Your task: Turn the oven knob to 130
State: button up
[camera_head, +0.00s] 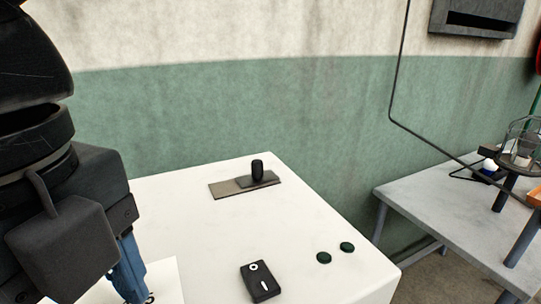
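A white box-shaped unit (200,235), perhaps the oven, fills the lower middle of the head view. No knob with a readable 130 mark can be made out. A white panel (168,278) with a partly visible dark mark stands at the lower left, partly behind my gripper. My gripper (130,278) shows as blue finger parts in front of this panel, pointing down. Its tips are near the bottom edge of the view, and I cannot tell whether it is open or touching anything. My dark arm covers the left side.
On the white top are a black upright handle (257,170) on a flat plate (232,188), a black block (260,281) with a white ring and slot, and two dark green buttons (324,258). A grey table (430,205) with equipment stands at right. A green-and-cream wall (270,110) lies behind.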

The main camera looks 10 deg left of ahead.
jog(key=c, duration=1)
jog(key=shift+c, duration=0.2)
